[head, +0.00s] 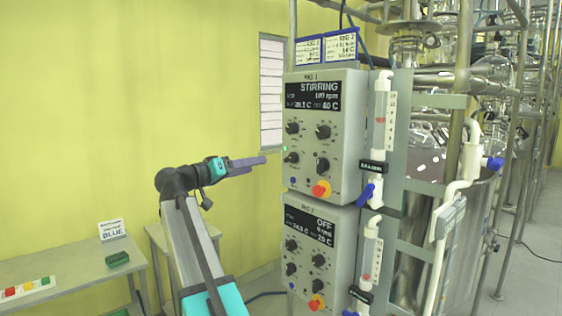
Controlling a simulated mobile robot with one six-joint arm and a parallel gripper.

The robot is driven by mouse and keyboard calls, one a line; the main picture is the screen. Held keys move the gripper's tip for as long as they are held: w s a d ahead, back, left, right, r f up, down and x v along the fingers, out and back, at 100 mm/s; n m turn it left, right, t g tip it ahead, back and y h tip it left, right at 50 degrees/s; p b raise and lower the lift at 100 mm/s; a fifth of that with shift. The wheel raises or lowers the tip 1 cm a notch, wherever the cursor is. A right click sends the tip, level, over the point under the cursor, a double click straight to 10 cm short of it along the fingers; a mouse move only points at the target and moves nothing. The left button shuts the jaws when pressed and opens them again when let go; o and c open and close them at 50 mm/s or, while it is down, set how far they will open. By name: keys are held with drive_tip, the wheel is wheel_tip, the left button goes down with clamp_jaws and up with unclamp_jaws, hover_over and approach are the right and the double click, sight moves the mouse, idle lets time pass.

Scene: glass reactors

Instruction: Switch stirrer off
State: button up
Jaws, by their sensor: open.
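The upper control box (346,130) is grey, and its dark display (313,94) reads STIRRING with a speed in rpm and temperatures below. It has black knobs at upper left (292,128), upper right (323,132), lower left (291,157) and lower right (322,165); their labels are too small to read. A small green light (285,148) is lit at its left edge. My gripper (264,160) points right at the box's left side, at about the lower-left knob's height, and appears apart from it. It is open and empty; the finger gap is hard to see.
A second box (340,232) below displays OFF. Tubes with blue valves (367,193) stand right of the boxes. A grey table (70,273) stands left.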

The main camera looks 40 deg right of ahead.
sight(287, 159)
drive_tip(key=shift+d, duration=0.1)
drive_tip(key=d+p, duration=0.1)
drive_tip(key=d, duration=0.3)
drive_tip(key=d+p, duration=0.1)
drive_tip(key=d, duration=0.4)
drive_tip(key=s+d+p, duration=0.1)
drive_tip(key=d, duration=0.3)
drive_tip(key=shift+d+p, duration=0.3)
drive_tip(key=shift+p, duration=0.05)
